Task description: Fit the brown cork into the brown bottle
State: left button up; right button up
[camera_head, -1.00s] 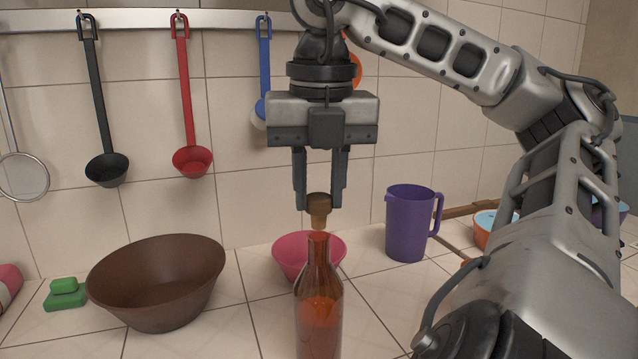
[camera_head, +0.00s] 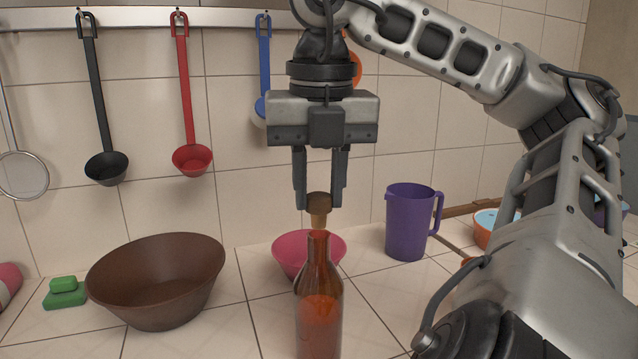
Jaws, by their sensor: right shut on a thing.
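The brown bottle (camera_head: 319,300) stands upright on the tiled counter at the bottom middle, its neck pointing up and its base cut off by the frame edge. My right gripper (camera_head: 319,200) points straight down above it and is shut on the brown cork (camera_head: 319,206). The cork is upright, narrow end down, in line with the bottle's mouth. Its lower end is very close to the mouth; I cannot tell whether they touch. My left gripper is not in view.
A brown bowl (camera_head: 160,290) stands left of the bottle, with a green sponge (camera_head: 65,292) farther left. A pink bowl (camera_head: 290,255) is just behind the bottle, and a purple pitcher (camera_head: 408,225) stands behind to the right. Ladles, such as the red one (camera_head: 190,155), hang on the wall.

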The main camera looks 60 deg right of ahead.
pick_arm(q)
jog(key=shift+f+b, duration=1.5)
pick_arm(e)
jog(key=shift+f, duration=1.5)
dwell(0.4)
jog(key=o, duration=1)
jog(key=shift+r, duration=0.15)
pick_arm(q)
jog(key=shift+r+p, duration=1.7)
jog(key=shift+p, duration=0.15)
pick_arm(e)
notch_tip(320, 180, up, 16)
jog(key=s+a, duration=0.1)
jog(key=shift+a+f, duration=0.25)
jog(key=shift+a, duration=0.05)
